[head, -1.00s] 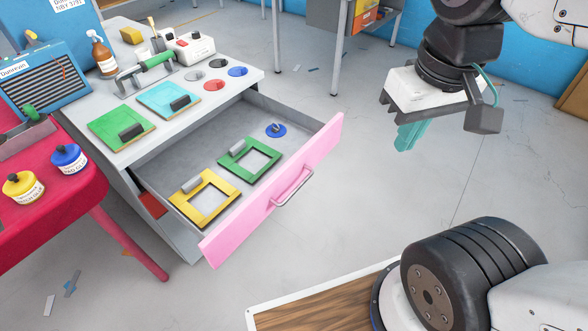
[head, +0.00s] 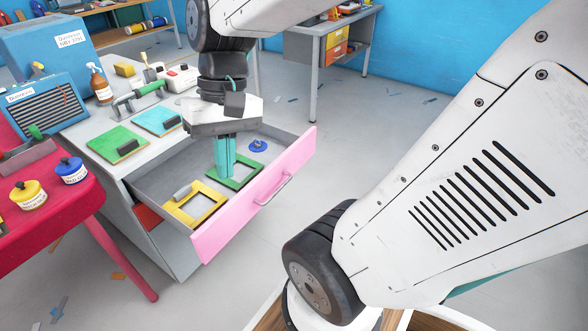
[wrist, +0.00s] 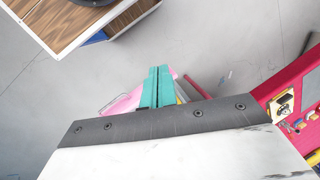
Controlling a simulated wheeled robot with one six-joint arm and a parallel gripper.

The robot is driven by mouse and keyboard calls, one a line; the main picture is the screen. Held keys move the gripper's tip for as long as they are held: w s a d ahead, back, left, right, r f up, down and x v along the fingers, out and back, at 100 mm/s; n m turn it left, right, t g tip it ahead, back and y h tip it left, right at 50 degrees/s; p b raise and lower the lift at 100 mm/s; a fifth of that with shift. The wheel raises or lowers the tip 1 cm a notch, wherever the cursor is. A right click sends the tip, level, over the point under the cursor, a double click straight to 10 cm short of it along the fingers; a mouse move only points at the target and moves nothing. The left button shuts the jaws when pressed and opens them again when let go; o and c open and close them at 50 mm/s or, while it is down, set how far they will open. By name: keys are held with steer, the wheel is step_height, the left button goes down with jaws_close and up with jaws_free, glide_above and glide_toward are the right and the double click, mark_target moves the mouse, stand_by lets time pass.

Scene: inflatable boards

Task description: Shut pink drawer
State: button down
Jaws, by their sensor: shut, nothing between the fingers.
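The pink drawer (head: 262,187) stands pulled out of the grey desk, with its pink front and metal handle (head: 272,189) toward me. A yellow frame (head: 188,212), a green frame (head: 252,177) and a blue round piece (head: 258,146) lie in it. My gripper (head: 226,176) points down with its teal fingers shut and empty. In the head view it overlaps the drawer's inside and hides part of the green frame; its height there is hard to tell. The fingers also show in the wrist view (wrist: 157,85), with part of the pink front (wrist: 122,103) behind them.
Green (head: 117,145) and cyan (head: 158,121) boards, a spray bottle (head: 100,86) and tools stand on the desk top. A red table (head: 75,205) with paint pots is close on the left. Floor in front of the drawer is mostly free.

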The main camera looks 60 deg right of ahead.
mark_target(294, 164)
steer(key=w+d+f+m+t+y, duration=0.4)
steer(key=w+d+f+m+y, duration=0.15)
steer(key=d+f+m, duration=0.35)
steer(key=w+d+f+m+t+y, duration=0.35)
steer(key=w+d+f+m, duration=0.2)
steer(key=d, duration=0.65)
steer(key=s+d+f+m+t+h, duration=0.6)
steer(key=d+f+m, duration=0.3)
steer(key=d+f, duration=0.15)
steer(key=s+d+f+m+t+h, duration=0.55)
steer(key=s+d+f+m, duration=0.2)
steer(key=d+f, duration=0.35)
steer(key=shift+m, duration=0.4)
steer(key=w, duration=0.4)
steer(key=w+a, duration=0.1)
steer(key=w, duration=0.4)
steer(key=w+f, duration=0.1)
steer(key=w, duration=0.4)
steer(key=shift+w+a, duration=0.25)
steer(key=shift+a, duration=0.1)
